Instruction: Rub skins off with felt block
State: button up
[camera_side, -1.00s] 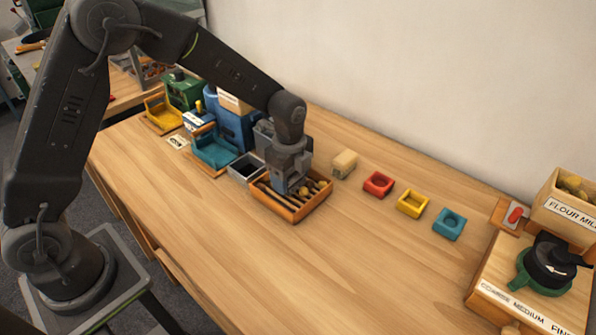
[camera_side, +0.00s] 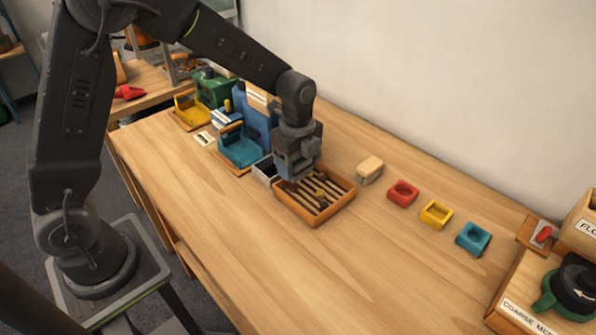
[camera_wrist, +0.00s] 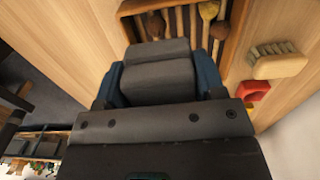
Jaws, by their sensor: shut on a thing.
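My gripper (camera_side: 296,160) is shut on a grey block, which I take to be the felt block (camera_wrist: 158,78). In the wrist view the block sits between two blue fingers. In the side view my gripper is low over the back left part of an orange-brown wooden tray (camera_side: 314,221) with slats across its floor. The tray also shows in the wrist view (camera_wrist: 240,38), just beyond the block. Whether the block touches the chestnuts or slats is hidden.
A pale brush (camera_side: 370,171) stands right of the tray, then red (camera_side: 403,193), yellow (camera_side: 436,214) and teal (camera_side: 473,238) dishes. A dark metal bin (camera_side: 265,170) and a teal holder (camera_side: 239,150) crowd the left. A mill stands far right. The front table is clear.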

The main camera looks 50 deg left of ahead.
jog(key=shift+r, duration=1.85)
jog(key=shift+f, duration=0.1)
